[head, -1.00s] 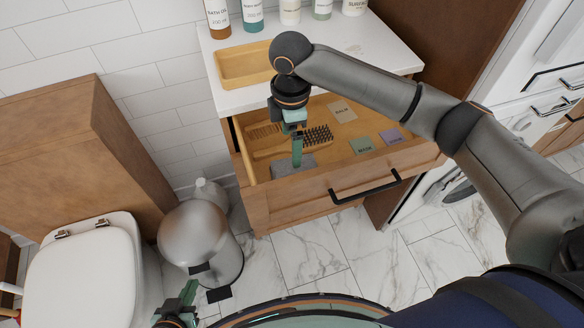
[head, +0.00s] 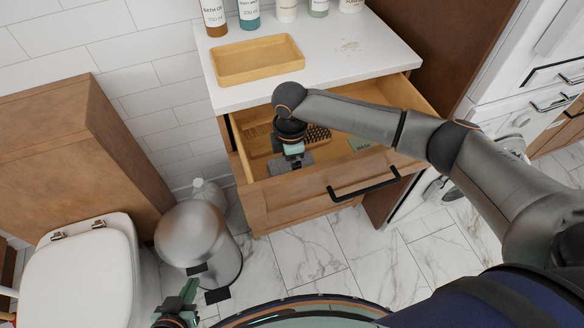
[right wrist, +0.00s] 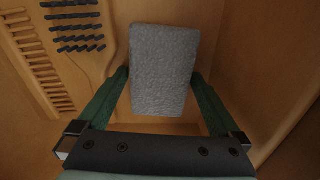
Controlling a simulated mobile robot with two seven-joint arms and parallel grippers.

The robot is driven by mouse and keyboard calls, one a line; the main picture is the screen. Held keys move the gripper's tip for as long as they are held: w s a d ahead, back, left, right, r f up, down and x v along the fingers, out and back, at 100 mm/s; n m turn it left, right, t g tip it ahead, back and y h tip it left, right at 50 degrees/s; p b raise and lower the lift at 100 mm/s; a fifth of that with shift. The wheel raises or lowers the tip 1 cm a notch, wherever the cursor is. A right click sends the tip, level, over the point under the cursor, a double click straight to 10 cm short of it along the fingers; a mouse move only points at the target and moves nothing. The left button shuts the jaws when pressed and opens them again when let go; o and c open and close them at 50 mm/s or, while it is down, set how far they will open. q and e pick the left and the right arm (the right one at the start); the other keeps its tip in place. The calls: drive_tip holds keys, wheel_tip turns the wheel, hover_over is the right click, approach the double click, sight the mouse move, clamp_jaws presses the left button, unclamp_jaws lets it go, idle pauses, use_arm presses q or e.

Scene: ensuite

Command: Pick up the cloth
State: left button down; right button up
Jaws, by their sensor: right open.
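The cloth (right wrist: 163,65) is a grey, textured, folded rectangle lying in the open drawer. In the head view, only part of the cloth (head: 279,166) shows beside my right gripper (head: 296,163). My right gripper points down into the drawer. In the right wrist view, its green fingers (right wrist: 160,88) are spread, one on each side of the near part of the cloth. Whether they touch it is unclear. My left gripper (head: 183,298) is low at the left in the head view, away from the drawer; its jaw opening cannot be made out.
The drawer front (head: 330,180) has a black handle. A dark-bristled brush (right wrist: 78,35) and a comb (right wrist: 38,60) lie left of the cloth. A wooden tray (head: 257,78) and bottles stand on the counter above. A metal bin (head: 195,240) stands below left.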

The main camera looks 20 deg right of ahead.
sight(290, 166)
drive_tip(key=c, duration=1.1)
drive_tip(key=shift+r, duration=0.1)
drive_tip(key=shift+c, duration=0.2)
wheel_tip(290, 166, up, 10)
drive_tip(key=p, duration=0.1)
